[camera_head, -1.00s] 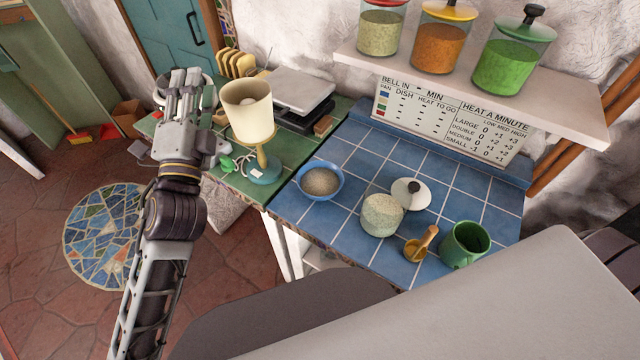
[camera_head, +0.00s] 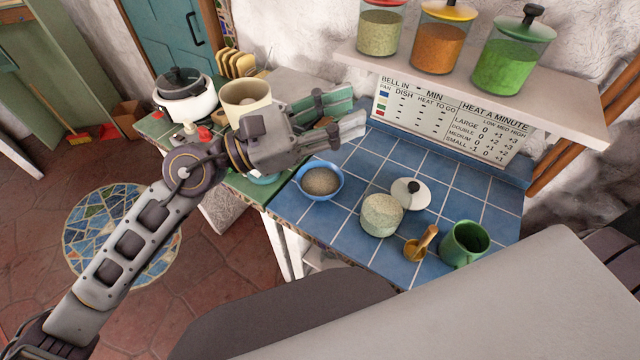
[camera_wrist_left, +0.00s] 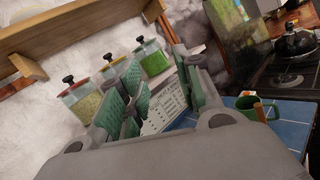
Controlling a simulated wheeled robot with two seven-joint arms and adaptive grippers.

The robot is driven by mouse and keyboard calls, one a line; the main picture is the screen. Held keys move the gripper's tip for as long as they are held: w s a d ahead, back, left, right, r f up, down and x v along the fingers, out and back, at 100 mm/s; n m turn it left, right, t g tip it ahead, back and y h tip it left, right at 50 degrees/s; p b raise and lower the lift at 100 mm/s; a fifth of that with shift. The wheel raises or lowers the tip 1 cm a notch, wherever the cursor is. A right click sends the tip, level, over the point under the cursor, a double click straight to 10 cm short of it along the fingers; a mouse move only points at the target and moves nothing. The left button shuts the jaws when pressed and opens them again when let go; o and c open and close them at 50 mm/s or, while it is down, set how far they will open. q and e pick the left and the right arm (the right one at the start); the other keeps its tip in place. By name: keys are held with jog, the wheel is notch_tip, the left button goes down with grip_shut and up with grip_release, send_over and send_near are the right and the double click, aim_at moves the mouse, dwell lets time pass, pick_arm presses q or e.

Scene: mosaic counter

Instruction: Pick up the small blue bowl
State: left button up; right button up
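The small blue bowl (camera_head: 336,192) sits upright at the left edge of the blue tiled counter, with grey-brown grainy contents in it. My left gripper (camera_head: 345,114) is above and behind the bowl in the head view, apart from it, its fingers pointing right toward the wall. The fingers are spread with a gap between them and nothing is held. In the left wrist view the open green-padded fingers (camera_wrist_left: 158,95) face the jars and the chart; the bowl does not show there. My right gripper is not in view.
On the blue counter (camera_head: 350,230) are a speckled pot (camera_head: 382,215), a white lid (camera_head: 411,194), a wooden-handled scoop (camera_head: 419,246) and a green mug (camera_head: 465,244). A shelf (camera_head: 560,110) with jars overhangs the back.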

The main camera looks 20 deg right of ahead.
pick_arm(q)
notch_tip(320, 180, down, 13)
jog(key=w+a+m+y, duration=0.1)
jog(key=m+y, duration=0.7)
jog(key=w+a+f+m+t+y, duration=0.2)
jog(key=w+a+f+t+y, duration=0.1)
jog(key=w+a+f+y, duration=0.3)
jog(key=w+a, duration=0.2)
jog(key=a, duration=0.1)
jog(key=shift+a+f+y, duration=0.25)
jog(key=shift+f+y, duration=0.1)
jog(key=shift+y, duration=0.05)
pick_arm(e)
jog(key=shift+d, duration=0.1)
pick_arm(q)
jog(key=shift+f, duration=0.1)
jog(key=p+x, duration=0.1)
jog(key=x, duration=0.7)
jog(key=shift+w+d+f, duration=0.1)
jog(key=shift+d, duration=0.1)
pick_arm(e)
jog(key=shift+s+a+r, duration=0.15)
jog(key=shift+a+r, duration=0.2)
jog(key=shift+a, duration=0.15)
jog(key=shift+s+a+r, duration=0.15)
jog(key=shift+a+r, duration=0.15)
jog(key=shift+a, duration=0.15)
